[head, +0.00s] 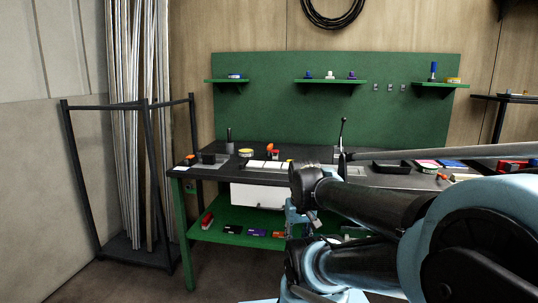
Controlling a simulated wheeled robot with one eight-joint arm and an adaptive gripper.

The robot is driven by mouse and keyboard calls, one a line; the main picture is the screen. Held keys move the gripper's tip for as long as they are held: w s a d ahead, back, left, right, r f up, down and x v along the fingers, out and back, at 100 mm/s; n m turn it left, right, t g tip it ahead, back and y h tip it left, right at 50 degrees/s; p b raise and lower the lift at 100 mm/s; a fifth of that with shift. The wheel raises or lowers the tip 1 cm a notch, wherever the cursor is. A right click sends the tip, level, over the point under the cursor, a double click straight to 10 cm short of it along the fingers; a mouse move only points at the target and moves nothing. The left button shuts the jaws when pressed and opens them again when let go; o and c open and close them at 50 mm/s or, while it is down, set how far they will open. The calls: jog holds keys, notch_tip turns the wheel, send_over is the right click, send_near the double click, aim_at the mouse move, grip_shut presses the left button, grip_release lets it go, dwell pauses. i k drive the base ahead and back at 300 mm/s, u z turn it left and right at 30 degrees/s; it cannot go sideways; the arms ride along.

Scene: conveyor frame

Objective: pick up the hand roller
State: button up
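I cannot pick out the hand roller for certain; the items on the workbench (215,172) are small and my arm covers part of it. Small orange, red and black items lie on the bench's left part, among them a red-orange item (274,151) and a black block with orange (190,157). My arm fills the lower right, in front of the bench. My gripper's fingers cannot be made out in the head view.
A green back panel (300,110) with small shelves stands behind the bench. A green lower shelf (215,233) holds several small items. A dark rack (100,180) with metal profiles stands left. A black tray (391,167) sits on the bench's right part.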

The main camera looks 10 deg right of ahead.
aim_at(268, 154)
jog(key=z, duration=0.05)
jog(key=i, duration=1)
jog(key=u, duration=0.05)
